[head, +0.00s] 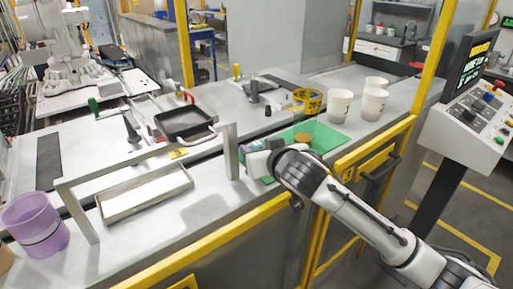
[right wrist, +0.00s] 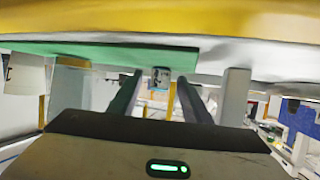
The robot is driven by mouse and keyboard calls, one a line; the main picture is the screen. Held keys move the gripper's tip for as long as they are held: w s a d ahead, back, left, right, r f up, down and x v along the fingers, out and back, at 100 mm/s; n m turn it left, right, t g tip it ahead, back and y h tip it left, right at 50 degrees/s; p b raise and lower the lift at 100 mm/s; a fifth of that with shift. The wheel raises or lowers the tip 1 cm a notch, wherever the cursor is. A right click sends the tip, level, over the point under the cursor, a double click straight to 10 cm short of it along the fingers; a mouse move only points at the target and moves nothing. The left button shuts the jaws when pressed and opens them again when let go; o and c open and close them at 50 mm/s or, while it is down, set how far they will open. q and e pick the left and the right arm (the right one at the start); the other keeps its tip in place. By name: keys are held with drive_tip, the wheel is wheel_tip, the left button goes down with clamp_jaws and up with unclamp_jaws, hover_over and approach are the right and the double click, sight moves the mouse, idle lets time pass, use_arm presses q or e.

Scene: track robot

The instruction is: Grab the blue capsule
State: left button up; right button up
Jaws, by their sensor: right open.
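No blue capsule shows clearly in the head view; the right gripper and wrist cover part of the green mat (head: 328,134). My right gripper (head: 250,160) is low over the near left part of this mat, beside a grey upright post (head: 231,152). In the right wrist view, which is upside down, the right gripper's fingers (right wrist: 158,92) are apart. A small pale-blue and dark thing (right wrist: 160,77) shows between them against the mat edge, beyond the fingertips; I cannot tell if it is the capsule. My left gripper is not in view.
White cups (head: 339,105) and a yellow-banded clear container (head: 306,101) stand behind the mat. An orange round thing (head: 303,138) lies on it. A black pan (head: 184,122), a metal tray (head: 146,193) and a purple bucket (head: 36,222) are at left. A yellow rail (head: 215,243) edges the bench.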

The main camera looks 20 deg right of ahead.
clamp_jaws()
